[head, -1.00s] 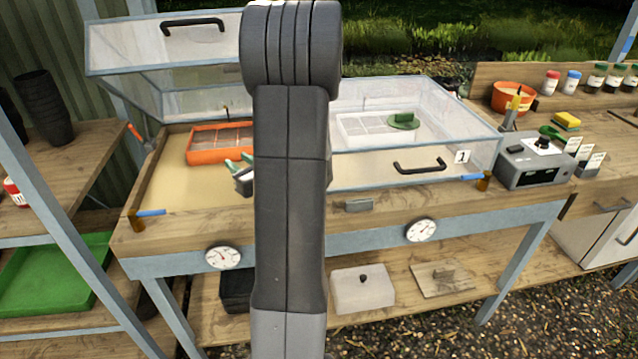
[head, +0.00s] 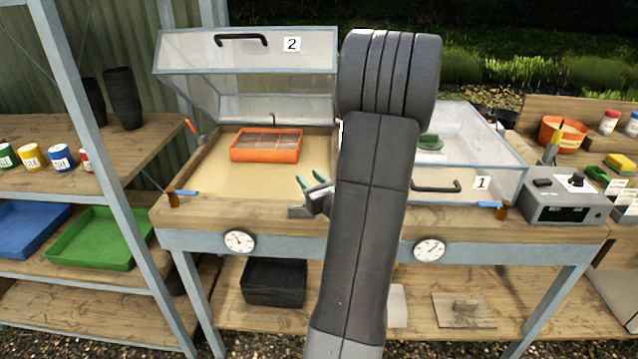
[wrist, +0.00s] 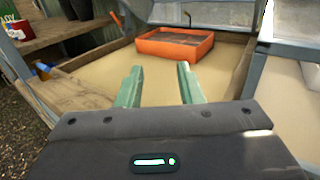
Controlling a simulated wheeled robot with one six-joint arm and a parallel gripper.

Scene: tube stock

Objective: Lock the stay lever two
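The lid marked 2 (head: 240,50) stands raised over the left bay of the bench in the head view. A lever with an orange tip (head: 190,126) stands at that bay's left rear edge; it also shows in the wrist view (wrist: 115,18). A blue handle (head: 185,193) with a brown block lies at the bay's front left corner. No label tells which of these is stay lever two. My gripper (head: 314,184) is over the bay's front right part, apart from both. Its green fingers (wrist: 160,67) are open with nothing between them.
An orange tray (head: 265,147) sits on the sand behind my gripper. The lid marked 1 (head: 480,150) is down over the right bay. A grey control box (head: 555,208) stands at the right. Shelves with a green tray (head: 100,240) and a post are at the left. The sand left of my gripper is clear.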

